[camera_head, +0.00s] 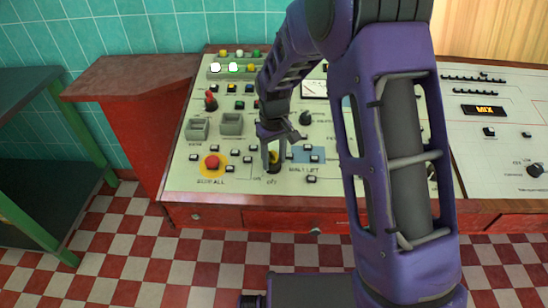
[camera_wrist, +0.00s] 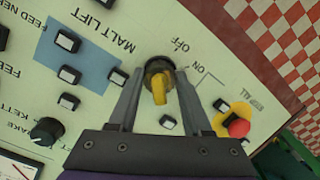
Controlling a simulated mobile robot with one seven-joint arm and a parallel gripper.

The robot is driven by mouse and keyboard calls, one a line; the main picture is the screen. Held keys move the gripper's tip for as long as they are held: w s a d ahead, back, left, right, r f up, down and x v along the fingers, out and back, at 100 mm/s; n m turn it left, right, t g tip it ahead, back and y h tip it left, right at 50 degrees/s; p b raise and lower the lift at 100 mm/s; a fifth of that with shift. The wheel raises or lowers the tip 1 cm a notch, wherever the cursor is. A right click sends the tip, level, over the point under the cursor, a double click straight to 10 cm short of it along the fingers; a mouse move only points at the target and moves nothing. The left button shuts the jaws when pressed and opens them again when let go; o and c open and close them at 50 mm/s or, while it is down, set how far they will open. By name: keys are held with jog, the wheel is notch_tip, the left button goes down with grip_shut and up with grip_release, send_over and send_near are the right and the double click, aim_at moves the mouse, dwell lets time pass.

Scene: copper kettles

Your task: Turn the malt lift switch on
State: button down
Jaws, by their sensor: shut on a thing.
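The malt lift switch is a rotary switch with a yellow handle (camera_wrist: 158,91) on a round dark base. In the head view my gripper (camera_head: 272,150) reaches down to the switch from above. ON and OFF labels sit beside the base in the wrist view. The handle lies roughly upright in that view; I cannot tell for sure which setting it marks.
A red stop button (camera_wrist: 238,127) on a yellow plate is close to the switch. Small white push buttons and a blue patch (camera_wrist: 92,72) with several buttons lie on the other side. A black knob (camera_wrist: 46,131) is farther off. My arm hides part of the panel in the head view.

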jog(key=shift+m, duration=0.3)
dwell(0.5)
jog(key=shift+c, duration=1.7)
grip_release()
jog(key=shift+r, duration=0.1)
notch_tip(320, 180, up, 17)
jog(key=p, duration=0.1)
jog(key=shift+r+p, duration=0.15)
jog(key=shift+p, duration=0.15)
